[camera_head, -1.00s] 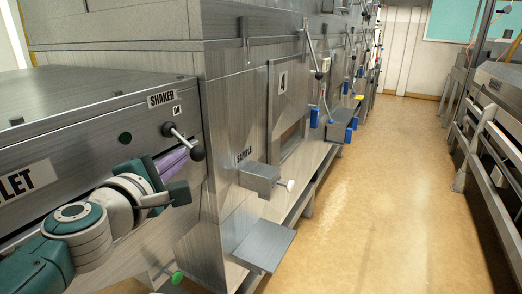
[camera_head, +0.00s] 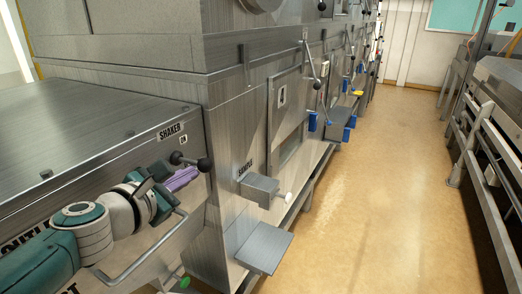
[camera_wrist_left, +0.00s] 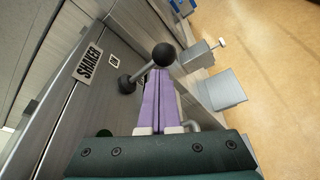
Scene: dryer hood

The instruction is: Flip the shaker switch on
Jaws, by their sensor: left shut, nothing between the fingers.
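The shaker switch (camera_head: 190,161) is a metal lever with a black ball knob on the grey panel, just below the SHAKER label (camera_head: 170,131) and a small tag that appears to read ON. Its lever points right and slightly down in the head view. In the left wrist view its knob (camera_wrist_left: 164,55) is just beyond my fingertips. My left gripper (camera_head: 192,174) has purple fingers, shut and empty, just below the knob. The fingertips (camera_wrist_left: 161,72) look very close to the knob; I cannot tell whether they touch. My right gripper is out of view.
A metal handle bar (camera_head: 145,255) is below my left arm. To the right, a SAMPLE box (camera_head: 259,187) with a white knob and a flat metal shelf (camera_head: 264,247) stick out. The floor aisle (camera_head: 370,210) is clear.

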